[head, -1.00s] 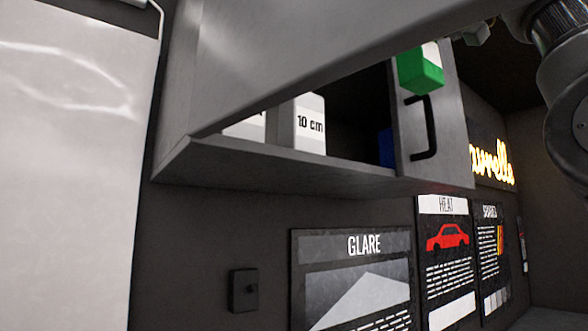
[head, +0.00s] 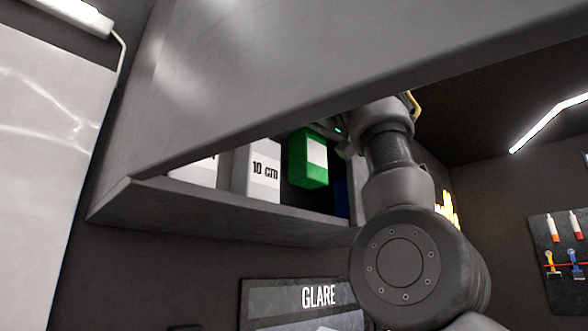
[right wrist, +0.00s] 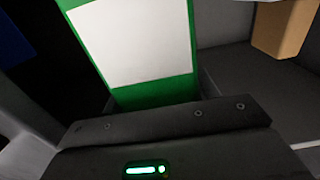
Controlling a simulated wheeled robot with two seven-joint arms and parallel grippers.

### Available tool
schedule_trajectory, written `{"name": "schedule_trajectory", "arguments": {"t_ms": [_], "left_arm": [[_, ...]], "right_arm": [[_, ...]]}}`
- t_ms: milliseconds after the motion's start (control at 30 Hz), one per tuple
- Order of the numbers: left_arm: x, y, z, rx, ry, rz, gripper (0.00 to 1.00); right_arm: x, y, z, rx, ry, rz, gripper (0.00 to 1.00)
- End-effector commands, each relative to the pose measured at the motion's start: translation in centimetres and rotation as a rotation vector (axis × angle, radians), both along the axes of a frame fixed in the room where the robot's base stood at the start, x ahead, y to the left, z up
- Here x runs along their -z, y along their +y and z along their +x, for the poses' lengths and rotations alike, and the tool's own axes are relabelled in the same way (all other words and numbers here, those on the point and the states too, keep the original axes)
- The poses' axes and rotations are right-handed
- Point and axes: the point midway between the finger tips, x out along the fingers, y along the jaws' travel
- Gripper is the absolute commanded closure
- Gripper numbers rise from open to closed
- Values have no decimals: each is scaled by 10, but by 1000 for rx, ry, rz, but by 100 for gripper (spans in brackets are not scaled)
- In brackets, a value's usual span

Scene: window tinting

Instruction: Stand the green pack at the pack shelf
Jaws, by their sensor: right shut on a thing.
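The green pack (head: 308,165) with a white label is upright, slightly tilted in the picture, in the opening of the grey wall shelf (head: 225,207). It is between the white "10 cm" pack (head: 258,172) and a dark blue thing (head: 341,198). Its lower end looks a little above the shelf floor. My right gripper (head: 335,142) is shut on it from the right; the fingers are mostly hidden in the head view. In the right wrist view, the green pack (right wrist: 155,95) fills the middle, its white label facing the camera. My left gripper is not in view.
A large grey panel (head: 260,80) hangs over the shelf opening, close above my right arm. Another white pack (head: 195,172) stands at the shelf's left. A tan block (right wrist: 283,28) shows in the right wrist view. A GLARE poster (head: 318,296) is on the wall below.

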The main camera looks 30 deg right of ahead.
Motion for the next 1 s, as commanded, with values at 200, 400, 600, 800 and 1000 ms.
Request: {"name": "schedule_trajectory", "arguments": {"t_ms": [200,400,600,800,1000], "left_arm": [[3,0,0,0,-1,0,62],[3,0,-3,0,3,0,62],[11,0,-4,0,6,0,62],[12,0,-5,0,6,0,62],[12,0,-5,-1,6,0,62]], "right_arm": [[18,4,15,-1,-3,0,67],[23,4,19,-1,0,0,67],[51,5,25,2,-3,2,67],[60,5,24,0,-2,0,67],[60,5,24,0,-2,0,67]]}}
